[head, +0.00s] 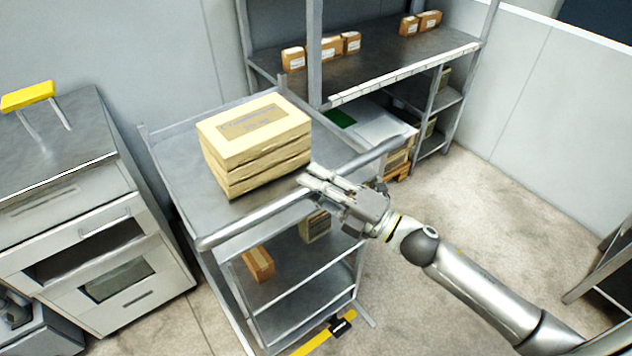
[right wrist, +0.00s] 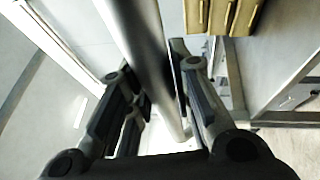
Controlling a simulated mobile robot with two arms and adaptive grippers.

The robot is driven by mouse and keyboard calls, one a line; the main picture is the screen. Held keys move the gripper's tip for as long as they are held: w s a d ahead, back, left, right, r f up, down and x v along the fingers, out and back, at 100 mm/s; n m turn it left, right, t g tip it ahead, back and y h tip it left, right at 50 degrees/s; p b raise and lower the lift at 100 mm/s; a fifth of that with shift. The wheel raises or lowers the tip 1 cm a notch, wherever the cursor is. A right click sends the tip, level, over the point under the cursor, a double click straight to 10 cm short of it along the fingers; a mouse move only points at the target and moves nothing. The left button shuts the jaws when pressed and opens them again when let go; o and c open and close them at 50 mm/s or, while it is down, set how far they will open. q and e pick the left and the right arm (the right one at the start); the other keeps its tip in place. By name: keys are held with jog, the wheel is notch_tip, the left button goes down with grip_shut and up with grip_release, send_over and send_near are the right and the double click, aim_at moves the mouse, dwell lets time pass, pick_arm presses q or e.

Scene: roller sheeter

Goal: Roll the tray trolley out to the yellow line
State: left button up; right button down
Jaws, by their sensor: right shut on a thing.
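The tray trolley (head: 175,158) is a grey metal cart with a top deck, a lower shelf and a round push handle (head: 258,220) along its near side. A stack of cream trays or boxes (head: 255,135) sits on the top deck. My right gripper (head: 313,183) is shut on the handle, right of its middle. In the right wrist view the handle bar (right wrist: 136,45) runs between its two fingers. The yellow line (head: 318,340) shows in part on the floor at the trolley's near lower end, beside a black caster (head: 342,325). My left gripper is not seen.
A grey cabinet machine (head: 95,210) with a yellow handle (head: 28,95) stands close on the left. Shelving (head: 390,70) with small brown boxes stands behind the trolley. Brown boxes (head: 258,263) lie on its lower shelf. Floor (head: 470,215) is clear on the right; a dark rack edge (head: 610,265) stands far right.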

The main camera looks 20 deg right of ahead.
jog(key=shift+s+d, duration=0.1)
jog(key=shift+s, duration=0.2)
jog(key=shift+w+f, duration=0.1)
jog(key=shift+w, duration=0.05)
jog(key=c, duration=1.3)
grip_release()
jog(key=v, duration=1.2)
